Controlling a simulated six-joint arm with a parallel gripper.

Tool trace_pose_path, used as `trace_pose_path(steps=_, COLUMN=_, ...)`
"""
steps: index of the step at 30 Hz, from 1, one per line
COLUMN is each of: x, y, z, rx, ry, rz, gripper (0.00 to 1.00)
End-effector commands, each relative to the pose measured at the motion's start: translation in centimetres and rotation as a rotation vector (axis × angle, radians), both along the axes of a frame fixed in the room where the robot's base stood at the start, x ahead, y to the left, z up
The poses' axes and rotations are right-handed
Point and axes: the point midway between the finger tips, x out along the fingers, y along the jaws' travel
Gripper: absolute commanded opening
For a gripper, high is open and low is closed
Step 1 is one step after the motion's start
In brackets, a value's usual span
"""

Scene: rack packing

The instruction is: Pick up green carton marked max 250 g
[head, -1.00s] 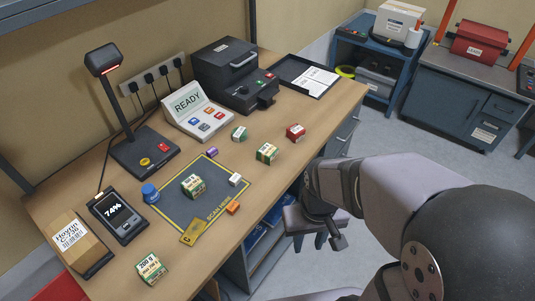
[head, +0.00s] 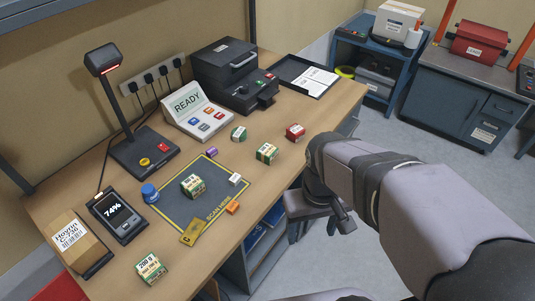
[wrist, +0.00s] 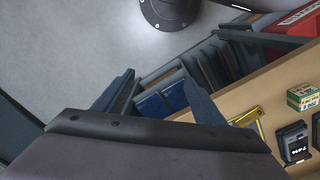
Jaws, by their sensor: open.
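Three green-and-cream cartons stand on the wooden bench. One (head: 192,185) is on the dark scan mat, one (head: 266,153) is to the right of the mat, and one (head: 151,267) is at the front left, its top reading about "200 g". The smaller lettering is too small to read surely, so I cannot tell which is marked max 250 g. The front-left carton also seems to show at the right of the wrist view (wrist: 303,96). My gripper (wrist: 160,92) is open and empty, off the bench's front edge and apart from all cartons.
A blue-capped item (head: 150,193), handheld device (head: 118,216) and lamp stand (head: 145,150) are left. A red carton (head: 295,132) lies right.

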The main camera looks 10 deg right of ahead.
Motion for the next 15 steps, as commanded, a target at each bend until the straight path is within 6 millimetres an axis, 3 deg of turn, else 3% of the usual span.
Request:
trace_pose_path(steps=1, x=0.5, y=-0.2, z=-1.1, rx=-0.028, ry=0.012, rz=0.072, gripper=0.64)
trace_pose_path(steps=8, x=3.9, y=-1.6, z=-2.4, rx=-0.183, ry=0.041, rz=0.426, gripper=0.64)
trace_pose_path(steps=11, x=6.3, y=-2.1, z=-3.1, rx=-0.280, ry=0.065, rz=0.634, gripper=0.64)
trace_pose_path(steps=15, x=11.4, y=-2.1, z=-4.0, rx=-0.475, ry=0.123, rz=1.006, gripper=0.64)
